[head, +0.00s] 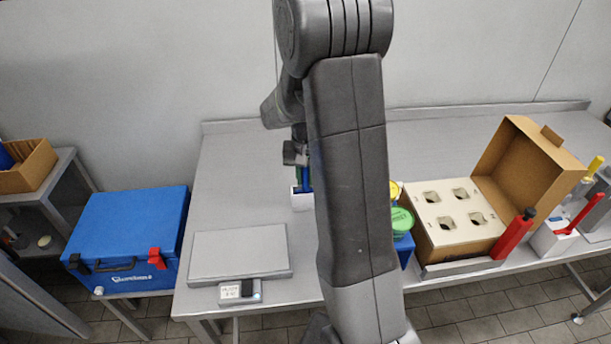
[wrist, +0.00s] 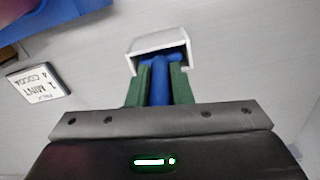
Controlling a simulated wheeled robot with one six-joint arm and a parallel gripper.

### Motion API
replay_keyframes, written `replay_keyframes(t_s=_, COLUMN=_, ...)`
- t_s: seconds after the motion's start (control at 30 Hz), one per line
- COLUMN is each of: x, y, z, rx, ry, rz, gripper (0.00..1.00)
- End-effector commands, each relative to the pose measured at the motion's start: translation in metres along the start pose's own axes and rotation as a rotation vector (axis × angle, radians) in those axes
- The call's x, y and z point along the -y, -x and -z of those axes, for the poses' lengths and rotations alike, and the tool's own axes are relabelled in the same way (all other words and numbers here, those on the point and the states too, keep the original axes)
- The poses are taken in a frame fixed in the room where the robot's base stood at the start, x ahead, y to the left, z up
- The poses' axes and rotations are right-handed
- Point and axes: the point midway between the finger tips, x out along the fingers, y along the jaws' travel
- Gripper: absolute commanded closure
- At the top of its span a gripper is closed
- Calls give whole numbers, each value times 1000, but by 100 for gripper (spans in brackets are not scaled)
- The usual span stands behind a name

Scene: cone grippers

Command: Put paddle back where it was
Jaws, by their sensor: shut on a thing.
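My gripper (wrist: 160,78), with green fingers, is shut on the blue handle of the paddle (wrist: 160,88). The far end of the paddle is at the open mouth of a white holder (wrist: 157,43); how deep it sits inside I cannot tell. In the head view my arm hides most of this, but the white holder (head: 301,201) shows at the arm's left edge on the table, with a bit of green and blue just above it.
A card with printed text (wrist: 38,88) lies left of the holder. A flat grey scale (head: 240,257) and a blue case (head: 130,235) are at left.

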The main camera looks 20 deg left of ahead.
Motion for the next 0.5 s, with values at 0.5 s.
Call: replay_keyframes(t_s=0.5, x=0, y=-9, z=0, rx=0, ry=0, rz=0, gripper=100)
